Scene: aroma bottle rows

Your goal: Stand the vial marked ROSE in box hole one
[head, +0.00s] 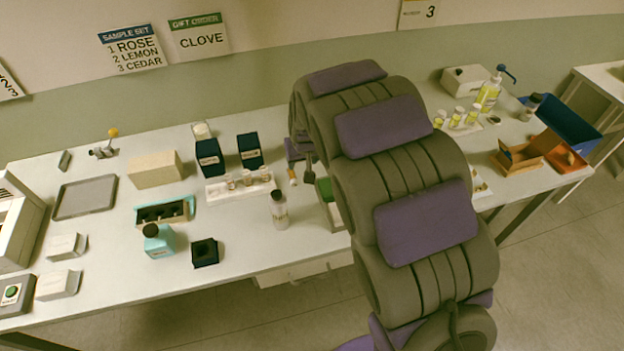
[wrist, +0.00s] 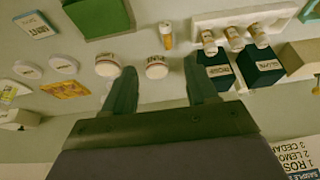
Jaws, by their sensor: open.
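My gripper (wrist: 162,78) is open and empty in the wrist view, its fingers pointing toward the bench; in the head view my arm mostly hides it. A white rack (head: 238,192) holds three small labelled vials; in the wrist view they are a left vial (wrist: 209,41), a middle vial (wrist: 234,38) and a right vial (wrist: 259,34). A separate amber vial (wrist: 166,36) stands beside the rack, also seen in the head view (head: 293,176). I cannot read which vial says ROSE.
Two dark blue boxes (head: 208,157) (head: 249,150) stand behind the rack. Round lidded jars (wrist: 157,67) are near my fingers. The wall sign (head: 132,47) lists 1 ROSE.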

